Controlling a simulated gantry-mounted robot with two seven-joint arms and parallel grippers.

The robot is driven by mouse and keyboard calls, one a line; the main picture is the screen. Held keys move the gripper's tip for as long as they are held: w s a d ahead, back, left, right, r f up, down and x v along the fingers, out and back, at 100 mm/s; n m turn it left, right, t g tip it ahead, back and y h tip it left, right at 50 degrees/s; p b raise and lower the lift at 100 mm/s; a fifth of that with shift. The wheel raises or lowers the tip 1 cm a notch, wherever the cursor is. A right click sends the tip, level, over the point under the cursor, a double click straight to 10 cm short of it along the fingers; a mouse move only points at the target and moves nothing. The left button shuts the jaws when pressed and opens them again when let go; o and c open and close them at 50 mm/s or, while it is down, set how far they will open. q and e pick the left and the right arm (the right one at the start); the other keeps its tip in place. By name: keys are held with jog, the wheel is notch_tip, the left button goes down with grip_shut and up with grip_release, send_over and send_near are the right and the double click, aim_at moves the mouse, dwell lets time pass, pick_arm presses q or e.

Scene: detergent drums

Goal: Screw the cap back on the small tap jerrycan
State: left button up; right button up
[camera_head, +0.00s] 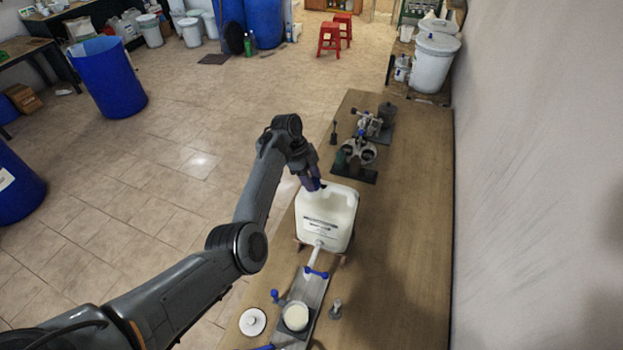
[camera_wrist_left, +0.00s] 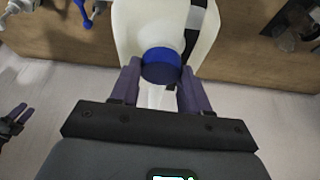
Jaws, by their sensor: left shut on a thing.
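The small tap jerrycan (camera_head: 327,215) is a white container with a label, standing on a low stand on the wooden bench. Its white tap with a blue handle (camera_head: 317,273) points to the front. My left gripper (camera_head: 312,184) is at the jerrycan's top. In the left wrist view its purple fingers are shut on the blue cap (camera_wrist_left: 161,65), with the white jerrycan (camera_wrist_left: 150,25) right behind it. The fingers hide the neck, so I cannot tell whether the cap sits on it. My right gripper (camera_wrist_left: 18,118) shows small at the left edge of that view.
A white cup (camera_head: 296,316) stands below the tap, with a white round lid (camera_head: 253,321) to its left. Dark fixtures (camera_head: 358,155) stand behind the jerrycan. A white bucket (camera_head: 435,62) is at the back right. The bench's right side is clear.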

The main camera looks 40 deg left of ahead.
pick_arm(q)
jog(key=shift+f+m+g+b, duration=0.2)
jog(key=shift+m+g+b, duration=0.25)
jog(key=shift+m, duration=0.55)
jog(key=shift+m+g+b, duration=0.35)
jog(key=shift+m+b, duration=0.45)
jog(key=shift+m, duration=0.2)
jog(key=shift+w, duration=0.1)
jog(key=shift+m+b, duration=0.7)
jog(key=shift+b, duration=0.4)
jog(key=shift+m+g+b, duration=0.5)
jog(key=shift+m+b, duration=0.4)
jog(key=shift+b, duration=0.95)
jog(key=shift+w+m+b, duration=0.1)
jog(key=shift+m+b, duration=0.2)
jog(key=shift+b, duration=0.7)
jog(key=shift+m+g+b, duration=0.5)
jog(key=shift+m+b, duration=0.4)
jog(key=shift+b, duration=2)
jog(key=shift+y, duration=0.3)
